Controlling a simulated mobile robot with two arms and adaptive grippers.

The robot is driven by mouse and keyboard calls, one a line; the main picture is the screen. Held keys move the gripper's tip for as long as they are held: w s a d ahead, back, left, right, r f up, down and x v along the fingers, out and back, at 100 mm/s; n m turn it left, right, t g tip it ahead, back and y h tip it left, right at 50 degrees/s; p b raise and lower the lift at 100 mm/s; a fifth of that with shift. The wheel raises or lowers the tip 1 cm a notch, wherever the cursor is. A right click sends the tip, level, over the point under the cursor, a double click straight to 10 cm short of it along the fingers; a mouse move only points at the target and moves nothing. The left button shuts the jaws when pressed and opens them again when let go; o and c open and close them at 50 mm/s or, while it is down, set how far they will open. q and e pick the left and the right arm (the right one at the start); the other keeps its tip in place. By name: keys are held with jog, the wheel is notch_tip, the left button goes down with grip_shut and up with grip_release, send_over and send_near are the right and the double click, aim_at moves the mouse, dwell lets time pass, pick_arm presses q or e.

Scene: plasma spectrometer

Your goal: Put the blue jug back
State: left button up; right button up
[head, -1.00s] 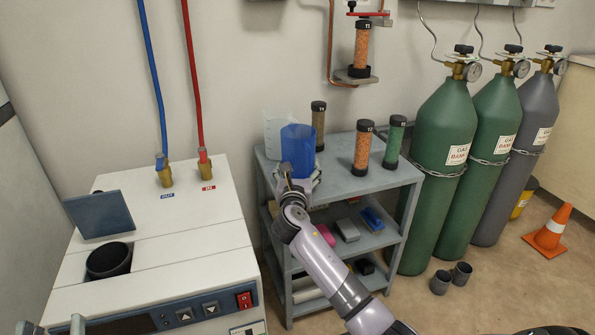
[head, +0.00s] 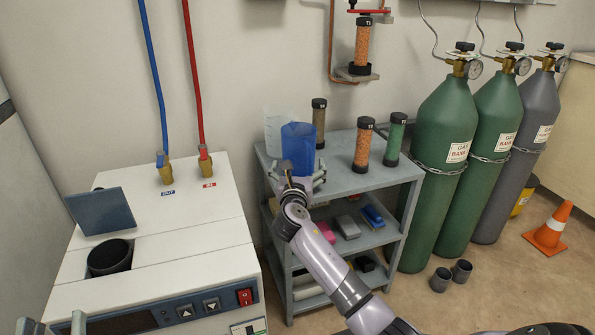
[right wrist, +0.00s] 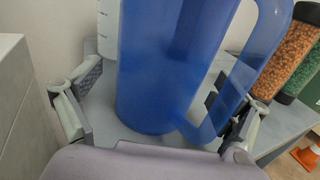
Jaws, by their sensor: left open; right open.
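The blue jug (head: 298,144) stands upright on the top shelf of the grey cart (head: 352,183), at its left side, in front of a clear jug (head: 274,130). My right gripper (head: 296,182) is at the near side of the blue jug. In the right wrist view the blue jug (right wrist: 165,75) stands between the spread fingers of the right gripper (right wrist: 158,118), its handle toward the right finger. The right gripper is open. Only the fingertips of my left gripper (head: 48,325) show, apart and empty, at the bottom left over the white machine's front.
Capped columns with orange (head: 362,145), green (head: 395,140) and brown (head: 319,123) filling stand on the same shelf. The white machine (head: 165,235) with an open lid is to the left. Gas cylinders (head: 440,180) stand right of the cart.

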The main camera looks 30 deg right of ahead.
aim_at(297, 169)
jog(key=shift+s+r, duration=0.1)
jog(key=shift+r, duration=0.05)
jog(key=p+v, duration=0.2)
jog(key=v, duration=0.3)
jog(key=shift+s+a+r, duration=0.1)
jog(key=shift+s+a, duration=0.1)
jog(key=shift+a, duration=0.05)
pick_arm(q)
notch_tip(297, 169, down, 14)
jog(key=s+a+g+y+p, duration=0.1)
jog(key=s+a+g+y, duration=0.1)
jog(key=g, duration=0.7)
jog(key=shift+s+a+f+y, duration=0.15)
jog(key=shift+s+a+y, duration=0.25)
jog(key=shift+s+a, duration=0.05)
pick_arm(e)
jog(key=v, duration=0.6)
